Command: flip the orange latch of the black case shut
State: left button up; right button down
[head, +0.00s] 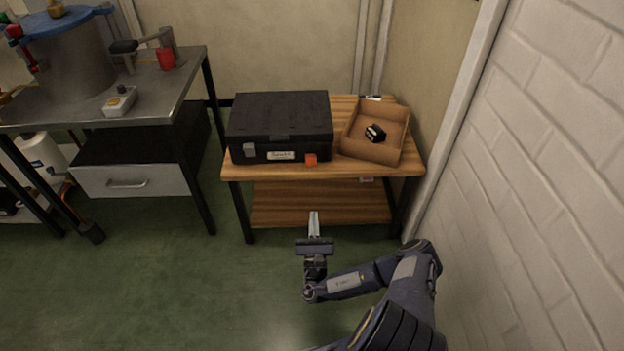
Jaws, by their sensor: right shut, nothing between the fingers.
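The black case (280,118) lies with its lid down on a small wooden table. Its front faces me. The orange latch (311,159) is at the right of the case's front; at this size I cannot tell exactly how it sits against the lid. A grey latch (250,150) is at the left of the front, with a pale label (282,155) between them. My right gripper (314,215) is shut and empty. It appears below the orange latch in the picture, in front of the table, apart from the case. My left gripper is not in view.
The wooden table (345,170) also holds an open cardboard box (358,143) with a small black object (375,133) in it, right of the case. A white brick wall (540,170) stands close on the right. A metal workbench (150,85) is at left. The green floor between is clear.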

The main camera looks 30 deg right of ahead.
jog(key=b, duration=0.3)
send_near(311, 160)
jog(key=w+d+f, duration=0.2)
jog(key=w+f, duration=0.1)
jog(key=f, duration=0.1)
jog(key=r, duration=0.1)
jog(key=w+r, duration=0.1)
jog(key=w+d+r, duration=0.1)
jog(key=shift+d+r, duration=0.15)
jog(key=shift+r, duration=0.25)
